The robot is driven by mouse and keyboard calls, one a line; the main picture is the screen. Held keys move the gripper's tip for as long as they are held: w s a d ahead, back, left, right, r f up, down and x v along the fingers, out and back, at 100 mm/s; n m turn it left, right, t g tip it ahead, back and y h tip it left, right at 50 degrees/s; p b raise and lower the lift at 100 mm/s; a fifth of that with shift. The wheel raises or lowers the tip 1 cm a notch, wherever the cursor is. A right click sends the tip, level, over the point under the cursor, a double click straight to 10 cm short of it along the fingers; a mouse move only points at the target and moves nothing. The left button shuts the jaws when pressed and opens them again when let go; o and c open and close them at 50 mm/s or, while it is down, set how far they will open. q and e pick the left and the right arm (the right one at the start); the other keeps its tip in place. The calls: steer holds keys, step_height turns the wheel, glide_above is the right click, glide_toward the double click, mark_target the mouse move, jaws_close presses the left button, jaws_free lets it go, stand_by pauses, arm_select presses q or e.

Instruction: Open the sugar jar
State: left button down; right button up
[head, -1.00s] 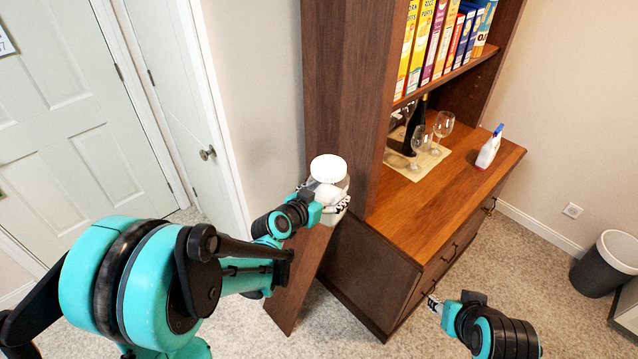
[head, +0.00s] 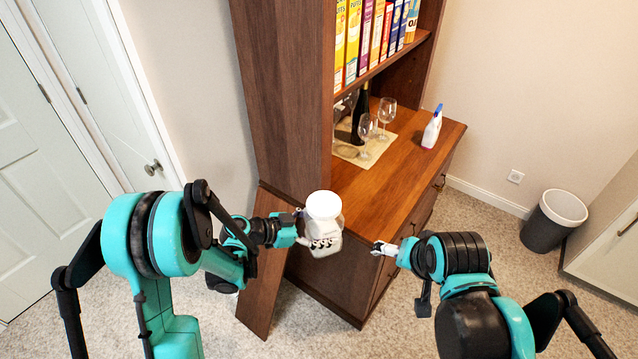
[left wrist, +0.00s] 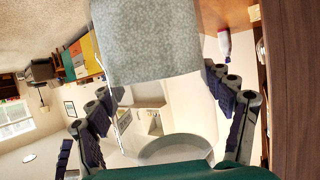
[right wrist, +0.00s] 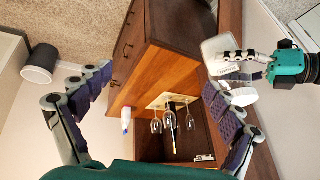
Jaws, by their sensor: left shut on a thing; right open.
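The sugar jar (head: 330,244) has a round white lid (head: 323,205) on top and a clear body with pale contents. It is upright in the air in front of the hutch. My left gripper (head: 322,242) is shut on the jar's body, below the lid. In the left wrist view the jar (left wrist: 155,45) fills the space between the fingers, its contents grey and speckled. My right gripper (head: 380,248) is open and empty, to the right of the jar and apart from it. The right wrist view shows the jar (right wrist: 220,46) at the upper right, beyond the right gripper's fingers.
The wooden hutch (head: 395,170) stands behind the jar. On its counter are a spray bottle (head: 432,128), wine glasses (head: 386,115) and a dark bottle (head: 360,118) on a mat. Cereal boxes (head: 353,40) fill the shelf above. A bin (head: 545,232) stands at the right.

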steer(key=w+a+r+m+g, duration=0.3)
steer(key=w+a+r+m, duration=0.45)
steer(key=w+m, duration=0.25)
steer(key=m+g, duration=0.3)
steer(key=m, duration=0.7)
glide_toward(321, 201)
steer(key=shift+s+d, duration=0.2)
steer(key=shift+d, duration=0.1)
steer(key=shift+w+a+f+m, duration=0.2)
steer(key=shift+a+f+m, duration=0.1)
steer(key=shift+a+m, duration=0.25)
step_height(321, 201, down, 8)
steer(key=shift+d+r, duration=0.1)
steer(key=shift+r, duration=0.05)
